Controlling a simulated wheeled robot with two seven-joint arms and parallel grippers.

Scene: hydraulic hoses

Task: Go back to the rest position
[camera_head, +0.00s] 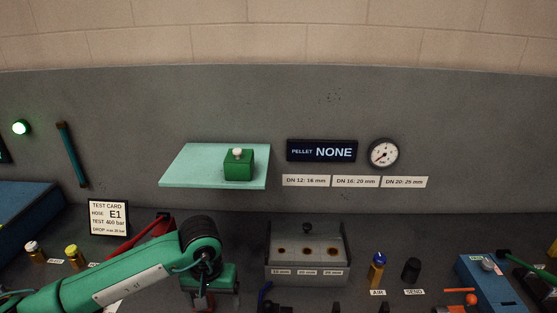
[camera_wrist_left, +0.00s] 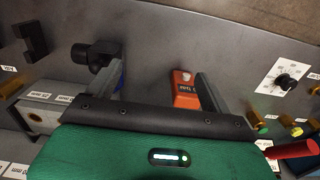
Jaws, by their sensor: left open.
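My left arm comes in from the left in the head view, and my left gripper (camera_head: 203,299) hangs near the bottom edge, partly cut off. In the left wrist view its two fingers stand apart, and the gap between them (camera_wrist_left: 160,84) is empty. An orange-red labelled block (camera_wrist_left: 185,88) shows beyond the gap, next to the right finger. A black fitting (camera_wrist_left: 95,54) shows by the left finger. My right gripper is in neither view.
A grey block with several holes (camera_head: 307,270) stands right of my left gripper. A blue-topped bottle (camera_head: 376,270), a black cylinder (camera_head: 411,270) and a blue box (camera_head: 488,283) stand farther right. A test card (camera_head: 108,218) stands behind my arm. A teal shelf (camera_head: 200,165) holds a green box (camera_head: 238,166).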

